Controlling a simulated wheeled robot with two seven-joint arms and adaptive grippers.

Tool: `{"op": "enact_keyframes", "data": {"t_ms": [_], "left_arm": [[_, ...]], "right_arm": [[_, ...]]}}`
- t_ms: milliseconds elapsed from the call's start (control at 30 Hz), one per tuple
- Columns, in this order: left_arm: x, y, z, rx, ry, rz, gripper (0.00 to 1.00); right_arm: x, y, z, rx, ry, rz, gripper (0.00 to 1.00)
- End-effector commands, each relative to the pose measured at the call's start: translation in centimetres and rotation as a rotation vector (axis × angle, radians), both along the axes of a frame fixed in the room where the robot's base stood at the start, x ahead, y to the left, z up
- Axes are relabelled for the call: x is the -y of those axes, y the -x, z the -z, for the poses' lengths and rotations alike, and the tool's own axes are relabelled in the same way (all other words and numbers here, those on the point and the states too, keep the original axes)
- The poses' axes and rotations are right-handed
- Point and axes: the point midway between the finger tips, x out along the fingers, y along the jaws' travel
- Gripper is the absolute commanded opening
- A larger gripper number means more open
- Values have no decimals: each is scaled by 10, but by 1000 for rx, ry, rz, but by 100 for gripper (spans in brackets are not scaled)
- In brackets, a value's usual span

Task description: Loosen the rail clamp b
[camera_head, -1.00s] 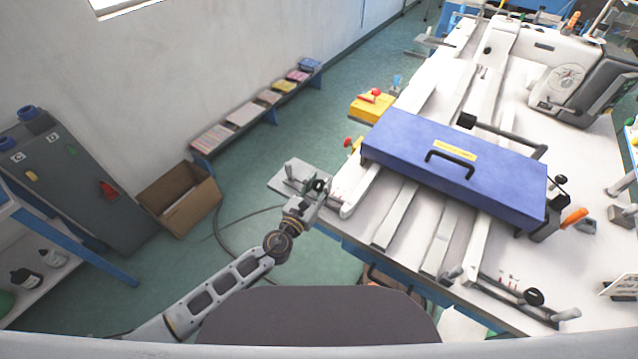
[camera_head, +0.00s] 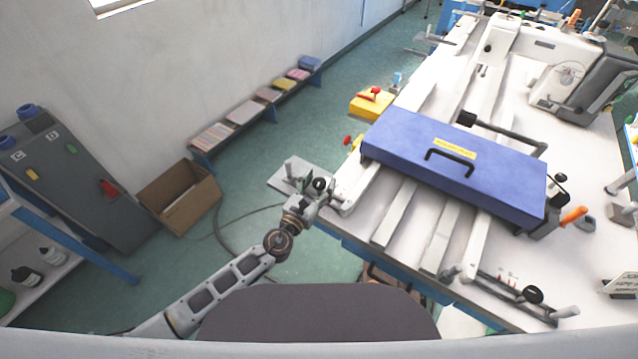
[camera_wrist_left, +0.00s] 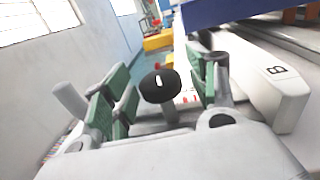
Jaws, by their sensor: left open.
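A black round knob with a white mark (camera_wrist_left: 160,85), which appears to belong to rail clamp b, stands on a light stem beside a pale rail marked "B" (camera_wrist_left: 272,85). In the head view the same knob (camera_head: 319,184) is at the table's near left corner. My left gripper (camera_wrist_left: 164,92) is open, with one green-padded finger on each side of the knob. A gap shows on both sides of it. My left gripper also shows in the head view (camera_head: 309,190), reaching the clamp from the lower left. The knob's base is partly hidden by the gripper body.
A blue case (camera_head: 455,170) lies across the white rails. A sewing machine (camera_head: 570,80) stands at the back right. Another black knob (camera_head: 533,295) is on the near right clamp. A yellow box (camera_head: 371,107) is beyond the corner.

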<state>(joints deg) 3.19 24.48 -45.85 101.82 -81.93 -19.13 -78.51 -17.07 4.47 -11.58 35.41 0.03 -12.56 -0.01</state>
Motion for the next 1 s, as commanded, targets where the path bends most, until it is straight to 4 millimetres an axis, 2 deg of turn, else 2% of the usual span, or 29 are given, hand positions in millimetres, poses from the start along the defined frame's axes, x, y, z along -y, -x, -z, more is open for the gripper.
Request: {"op": "enact_keyframes", "data": {"t_ms": [367,1000], "left_arm": [[-10,19,1,-1,-2,-1,58],[-45,86,1,-1,-2,0,58]], "right_arm": [[2,1,0,-1,2,1,40],[2,1,0,-1,2,1,40]]}}
